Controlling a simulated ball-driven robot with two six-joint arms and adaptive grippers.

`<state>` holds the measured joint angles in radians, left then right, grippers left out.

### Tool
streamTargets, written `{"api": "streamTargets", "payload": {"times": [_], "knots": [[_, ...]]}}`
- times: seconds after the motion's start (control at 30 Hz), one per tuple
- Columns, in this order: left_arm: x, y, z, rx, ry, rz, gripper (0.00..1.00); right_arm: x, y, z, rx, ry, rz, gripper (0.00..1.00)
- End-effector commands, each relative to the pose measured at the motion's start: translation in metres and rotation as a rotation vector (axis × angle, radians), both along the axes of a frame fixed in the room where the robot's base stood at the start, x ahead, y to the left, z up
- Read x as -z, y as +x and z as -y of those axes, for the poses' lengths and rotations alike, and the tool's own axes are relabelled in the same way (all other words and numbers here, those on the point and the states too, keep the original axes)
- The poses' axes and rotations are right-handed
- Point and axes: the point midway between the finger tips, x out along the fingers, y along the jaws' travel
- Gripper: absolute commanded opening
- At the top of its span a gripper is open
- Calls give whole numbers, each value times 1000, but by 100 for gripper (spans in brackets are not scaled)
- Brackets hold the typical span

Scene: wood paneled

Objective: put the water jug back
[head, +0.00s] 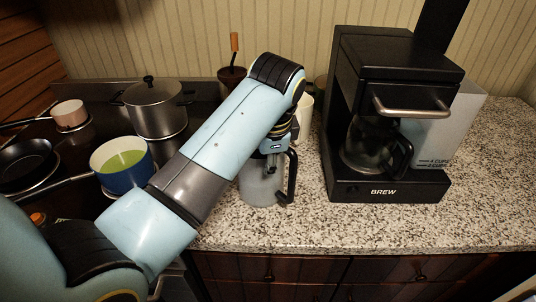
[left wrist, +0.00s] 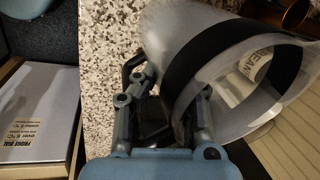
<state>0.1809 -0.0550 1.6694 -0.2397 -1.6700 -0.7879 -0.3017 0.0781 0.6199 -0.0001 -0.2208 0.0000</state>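The water jug (head: 258,187), a greyish translucent vessel with a black handle, stands on the granite counter left of the coffee maker. My left gripper (head: 272,163) points down at the jug's upper part, beside the handle; the arm covers some of the rim. In the left wrist view the jug (left wrist: 235,60) is large, with a wide black band around it. There the left gripper's fingers (left wrist: 165,108) are at its handle side, with dark handle parts between and beyond them. Whether they grip it is unclear. My right gripper is not in view.
A black coffee maker (head: 390,75) marked BREW holds a glass carafe (head: 370,145); a translucent tank with cup marks (head: 440,135) is at its right. Pots, including a blue pot (head: 125,178), stand on the stove at left. The front counter (head: 280,232) is clear.

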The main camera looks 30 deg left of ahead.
Motion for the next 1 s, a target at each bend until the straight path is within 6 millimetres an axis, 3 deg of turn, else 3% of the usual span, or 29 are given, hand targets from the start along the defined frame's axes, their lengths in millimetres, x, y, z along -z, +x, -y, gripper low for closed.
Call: {"api": "streamTargets", "payload": {"times": [0.87,1.0], "knots": [[6,1,0,0,1,4,0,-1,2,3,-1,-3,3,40],[7,1,0,0,1,4,17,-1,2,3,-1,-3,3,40]]}}
